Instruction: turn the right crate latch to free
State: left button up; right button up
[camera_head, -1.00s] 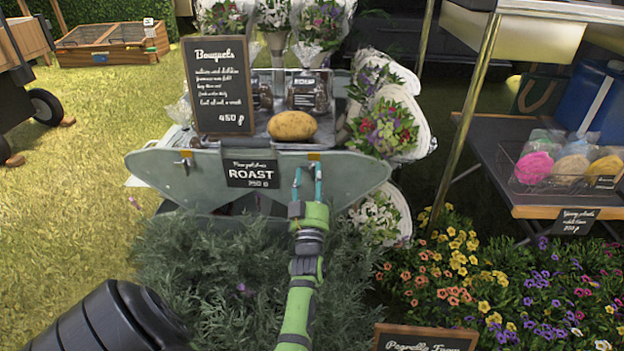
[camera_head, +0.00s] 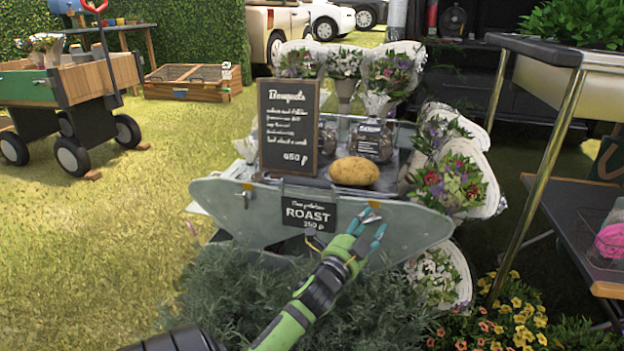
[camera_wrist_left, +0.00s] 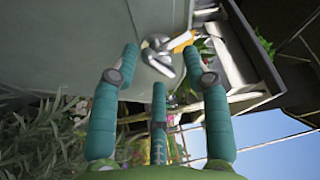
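The right crate latch (camera_head: 372,216) is a small silver piece by an orange plate on the upper right of the grey metal crate's (camera_head: 232,214) front. It also shows in the left wrist view (camera_wrist_left: 163,60), where its turned angle is hard to read. My left gripper (camera_head: 370,236) is at the latch, coming from the lower left. In the left wrist view (camera_wrist_left: 160,66) its teal fingers are spread, with the latch just beyond and between their tips; I cannot tell whether they touch. The left crate latch (camera_head: 247,196) is clear of me. My right gripper is not in view.
A "ROAST" sign (camera_head: 309,214) hangs mid-front, left of my gripper. A potato (camera_head: 354,172) and a chalkboard (camera_head: 288,125) stand above the crate front. Wrapped bouquets (camera_head: 452,184) crowd the right side. Grey-green foliage (camera_head: 240,300) lies below; open grass is left.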

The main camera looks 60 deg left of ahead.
pick_arm(q)
jog(key=m, duration=0.1)
jog(key=m+g, duration=0.1)
jog(key=m, duration=0.1)
jog(key=m+h, duration=0.1)
jog(key=shift+r+m, duration=0.25)
jog(key=shift+m, duration=0.05)
jog(key=s+d+f+n+g+h+p, duration=0.1)
jog(key=s+d+f+n+g+p, duration=0.2)
jog(key=s+p, duration=0.5)
jog(key=s+d+f+n+g+h+p, duration=0.1)
jog(key=s+d+f+n+g+p, duration=0.2)
jog(key=p, duration=1.4)
jog(key=s+d+f+n+g+h+p, duration=0.1)
jog(key=s+d+f+n+g+p, duration=0.2)
jog(key=s+p, duration=1)
jog(key=s+d+f+g, duration=0.1)
jog(key=d+f+g, duration=0.1)
jog(key=d, duration=0.2)
jog(key=shift+s+d+f+g+h, duration=0.2)
jog(key=shift+d+g+h, duration=0.1)
jog(key=shift+d+h, duration=0.1)
jog(key=shift+o, duration=0.2)
jog(key=shift+w, duration=0.1)
